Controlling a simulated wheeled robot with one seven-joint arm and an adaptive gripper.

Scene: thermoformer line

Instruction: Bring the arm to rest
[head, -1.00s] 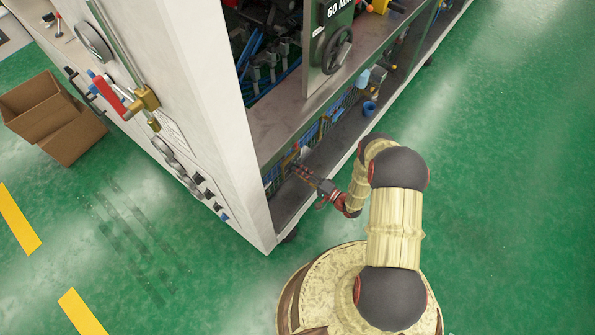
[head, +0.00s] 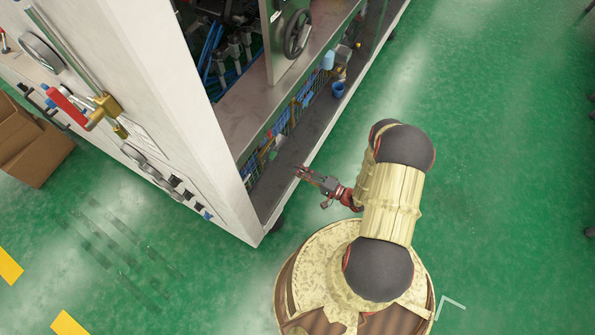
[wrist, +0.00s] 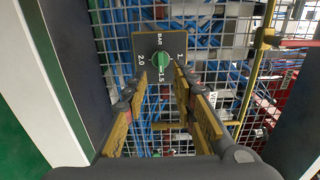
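My gripper (head: 301,172) is at the end of my bent arm, at the open lower side of the white machine (head: 190,110). In the wrist view my gripper (wrist: 160,80) has its two yellow-padded fingers apart, with nothing held between them. Beyond the fingertips is a dark plate marked BAR, 1.5 and 2.0, with a green knob (wrist: 160,62). The plate is in front of a wire mesh. The fingertips overlap the plate's lower edge in the picture, but the knob looks clear of them.
Blue hoses (wrist: 200,45) run behind the mesh. The lower shelf (head: 290,160) is close to my gripper, with a blue cup (head: 338,89) farther along it. A red-handled valve (head: 70,105) is on the machine's end. Cardboard boxes (head: 35,150) stand at left. Green floor is clear at right.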

